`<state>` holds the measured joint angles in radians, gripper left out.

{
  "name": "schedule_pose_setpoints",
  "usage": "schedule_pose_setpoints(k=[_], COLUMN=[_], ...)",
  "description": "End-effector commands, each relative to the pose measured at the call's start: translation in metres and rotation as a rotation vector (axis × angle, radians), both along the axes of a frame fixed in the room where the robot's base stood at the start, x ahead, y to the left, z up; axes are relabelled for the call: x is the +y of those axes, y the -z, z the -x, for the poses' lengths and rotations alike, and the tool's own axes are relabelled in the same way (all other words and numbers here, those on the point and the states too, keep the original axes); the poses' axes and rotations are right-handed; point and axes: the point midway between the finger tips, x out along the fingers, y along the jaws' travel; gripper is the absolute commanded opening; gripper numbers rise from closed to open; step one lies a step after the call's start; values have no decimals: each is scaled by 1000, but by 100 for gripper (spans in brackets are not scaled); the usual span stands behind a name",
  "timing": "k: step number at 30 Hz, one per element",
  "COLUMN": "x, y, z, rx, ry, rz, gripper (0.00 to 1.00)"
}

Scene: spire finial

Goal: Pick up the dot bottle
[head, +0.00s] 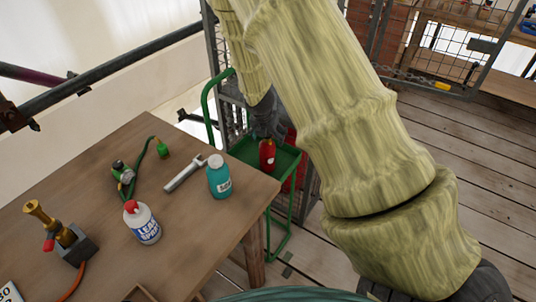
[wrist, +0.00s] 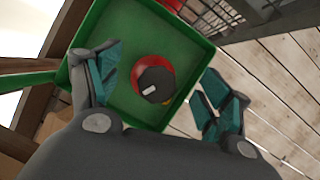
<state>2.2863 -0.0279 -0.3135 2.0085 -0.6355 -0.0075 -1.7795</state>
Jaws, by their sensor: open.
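A red bottle (head: 267,156) with a dark top stands in the green tray of a cart behind the table; I take it as the dot bottle, though its label is too small to read. In the wrist view the red bottle (wrist: 154,82) is seen from above, upright, between my spread fingers. My gripper (head: 266,135) is open with teal finger pads, which also show in the wrist view (wrist: 162,78). It points down over the bottle. No contact with the bottle is visible, and the exact height gap cannot be told.
The wooden table (head: 205,235) holds a teal bottle (head: 219,180), a white leak spray bottle (head: 142,224), a metal tool (head: 185,174) and brass fittings (head: 48,222). The green tray (wrist: 120,25) has raised rims, and a mesh panel (wrist: 250,15) stands close beside it.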

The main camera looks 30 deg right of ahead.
Motion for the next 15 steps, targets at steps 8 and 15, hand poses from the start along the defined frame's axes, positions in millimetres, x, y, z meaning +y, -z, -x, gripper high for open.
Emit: schedule_pose_setpoints(k=[8,15], x=[-8,-8], y=[24,27], z=[-7,-8], rx=[1,1], ry=[-1,-1], rz=[-1,-1], gripper=[78,78])
